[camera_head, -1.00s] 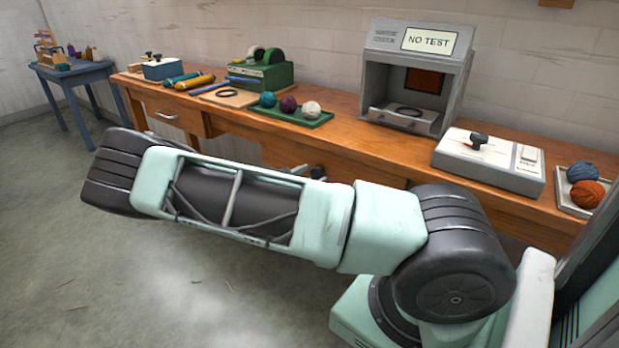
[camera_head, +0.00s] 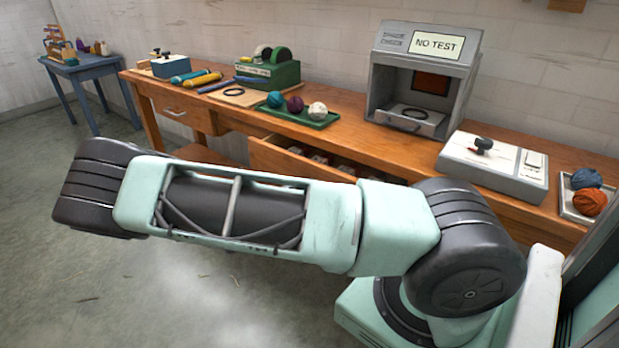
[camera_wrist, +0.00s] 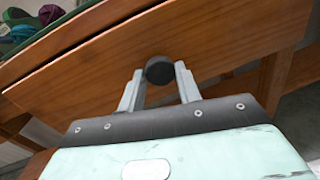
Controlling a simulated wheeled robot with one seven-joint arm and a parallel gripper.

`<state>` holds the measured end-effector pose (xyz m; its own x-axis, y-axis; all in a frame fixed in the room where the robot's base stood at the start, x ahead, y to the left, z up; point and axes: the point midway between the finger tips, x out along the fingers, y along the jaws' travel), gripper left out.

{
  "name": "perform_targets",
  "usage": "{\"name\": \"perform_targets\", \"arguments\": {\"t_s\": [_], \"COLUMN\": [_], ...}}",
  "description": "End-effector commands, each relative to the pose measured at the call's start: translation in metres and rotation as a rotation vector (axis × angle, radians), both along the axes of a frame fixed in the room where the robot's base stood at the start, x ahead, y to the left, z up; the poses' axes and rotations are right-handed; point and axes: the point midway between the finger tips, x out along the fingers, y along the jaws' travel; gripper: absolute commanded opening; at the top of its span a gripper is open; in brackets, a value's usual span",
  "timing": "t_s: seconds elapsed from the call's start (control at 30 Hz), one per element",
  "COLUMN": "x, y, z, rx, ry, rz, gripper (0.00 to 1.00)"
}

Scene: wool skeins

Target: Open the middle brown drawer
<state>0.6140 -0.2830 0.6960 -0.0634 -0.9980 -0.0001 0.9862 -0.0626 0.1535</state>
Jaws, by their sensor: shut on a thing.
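The middle brown drawer (camera_head: 262,152) stands partly open under the workbench in the head view. Its inside shows several pale and dark items, too small to make out. Its wooden front (camera_wrist: 90,91) fills much of the wrist view and looks tilted there. A round dark knob (camera_wrist: 159,70) sits on that front. My gripper (camera_wrist: 158,82) is shut on the knob, with one grey finger on each side of it. In the head view my arm hides the gripper and most of the drawer front.
On the bench (camera_head: 350,130) stand a green tray (camera_head: 330,121) with three wool balls, a grey "NO TEST" box (camera_head: 382,75) and a white switch unit (camera_head: 490,180). A left drawer (camera_head: 195,117) is shut. Open floor lies to the left, with a blue table (camera_head: 75,67) beyond.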

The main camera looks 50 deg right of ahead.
Motion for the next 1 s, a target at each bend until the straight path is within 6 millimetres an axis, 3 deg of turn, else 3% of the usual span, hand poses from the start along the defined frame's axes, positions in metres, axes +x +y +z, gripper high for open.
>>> {"name": "perform_targets", "arguments": {"t_s": [0.2, 0.5, 0.7, 1.0], "x": [-0.004, -0.009, -0.011, -0.011], "y": [0.058, 0.114, 0.132, 0.137], "z": [0.002, 0.001, 0.0, 0.0], "rx": [0.003, 0.001, 0.001, -0.001], "ry": [0.0, 0.0, 0.001, 0.001], "rz": [0.005, 0.001, 0.0, -0.001], "gripper": [0.0, 0.0, 0.0, 0.0]}}
